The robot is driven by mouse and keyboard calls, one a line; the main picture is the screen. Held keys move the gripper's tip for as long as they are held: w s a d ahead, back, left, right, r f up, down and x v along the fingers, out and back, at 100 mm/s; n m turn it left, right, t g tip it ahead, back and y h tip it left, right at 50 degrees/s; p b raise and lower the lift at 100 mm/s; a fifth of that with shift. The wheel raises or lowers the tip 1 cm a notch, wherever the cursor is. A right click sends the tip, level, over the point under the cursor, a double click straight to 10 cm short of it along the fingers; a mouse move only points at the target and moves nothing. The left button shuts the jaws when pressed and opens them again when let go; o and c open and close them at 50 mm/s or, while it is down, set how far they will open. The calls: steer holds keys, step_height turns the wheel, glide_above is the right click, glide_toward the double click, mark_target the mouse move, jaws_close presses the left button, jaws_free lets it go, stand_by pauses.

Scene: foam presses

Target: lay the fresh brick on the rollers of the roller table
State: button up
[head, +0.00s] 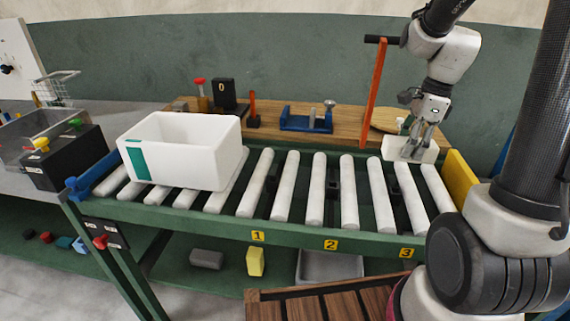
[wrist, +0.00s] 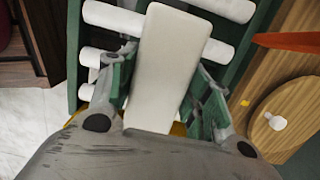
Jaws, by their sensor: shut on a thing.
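The fresh brick (head: 398,151) is a white block at the right end of the roller table (head: 330,233), over the white rollers (head: 378,195). My gripper (head: 420,140) points down from above and is shut on the brick. In the wrist view the brick (wrist: 172,60) lies lengthwise between the two fingers of my gripper (wrist: 163,88), with rollers behind it. The brick looks roughly level and very close to the rollers. I cannot tell whether it touches them. The fingers hide part of its sides.
A white bin (head: 205,165) with a teal stripe sits on the left rollers. A yellow end plate (head: 459,180) stands just right of the brick. An orange upright bar (head: 374,92) stands behind it, by the wooden shelf (head: 350,123). The middle rollers are clear.

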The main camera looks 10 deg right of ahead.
steer(key=shift+w, duration=0.15)
step_height(320, 180, down, 10)
stand_by(0.5)
steer(key=o, duration=1.2)
steer(key=shift+f, duration=0.1)
